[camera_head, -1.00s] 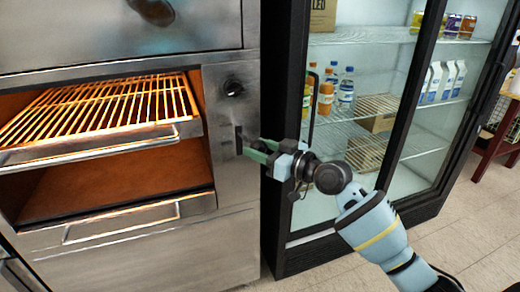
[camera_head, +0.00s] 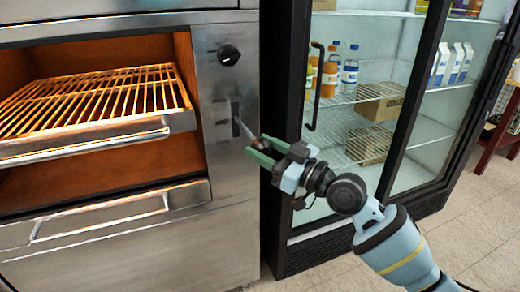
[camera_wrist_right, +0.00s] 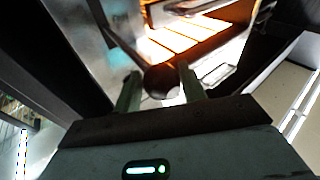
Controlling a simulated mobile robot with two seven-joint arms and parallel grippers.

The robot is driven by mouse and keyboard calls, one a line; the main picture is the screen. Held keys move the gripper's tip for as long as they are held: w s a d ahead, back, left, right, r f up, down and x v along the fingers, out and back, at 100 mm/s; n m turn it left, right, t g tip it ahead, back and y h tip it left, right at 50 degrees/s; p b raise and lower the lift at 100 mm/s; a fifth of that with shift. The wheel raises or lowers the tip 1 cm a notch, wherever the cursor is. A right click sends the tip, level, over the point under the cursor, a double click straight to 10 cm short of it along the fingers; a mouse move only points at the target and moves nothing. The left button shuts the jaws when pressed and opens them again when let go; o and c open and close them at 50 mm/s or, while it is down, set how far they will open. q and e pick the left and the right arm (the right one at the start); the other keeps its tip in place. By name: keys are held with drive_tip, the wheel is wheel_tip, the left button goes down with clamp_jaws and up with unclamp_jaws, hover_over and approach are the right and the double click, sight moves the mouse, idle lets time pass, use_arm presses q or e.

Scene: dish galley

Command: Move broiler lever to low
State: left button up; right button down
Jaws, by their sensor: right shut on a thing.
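The broiler lever (camera_head: 246,131) is a thin rod sticking out of a dark vertical slot (camera_head: 236,119) in the steel control panel. It slants down to the right from the slot. My right gripper (camera_head: 257,149) has its green fingers shut on the lever's end, below and right of the slot. In the right wrist view, the lever's dark round knob (camera_wrist_right: 161,80) sits between the two green fingers of the right gripper (camera_wrist_right: 160,76). The labels beside the slot are too small to read. My left gripper is not in view.
A black round dial (camera_head: 229,55) is above the slot. The broiler's glowing rack (camera_head: 100,100) and its pulled-out front handle (camera_head: 90,140) are at left. A glass-door fridge (camera_head: 293,90) with a dark handle (camera_head: 316,85) stands close to the right of the panel.

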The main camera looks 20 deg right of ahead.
wheel_tip(320, 180, down, 11)
drive_tip(key=w+b, duration=0.1)
drive_tip(key=b, duration=0.9)
drive_tip(key=shift+a, duration=0.15)
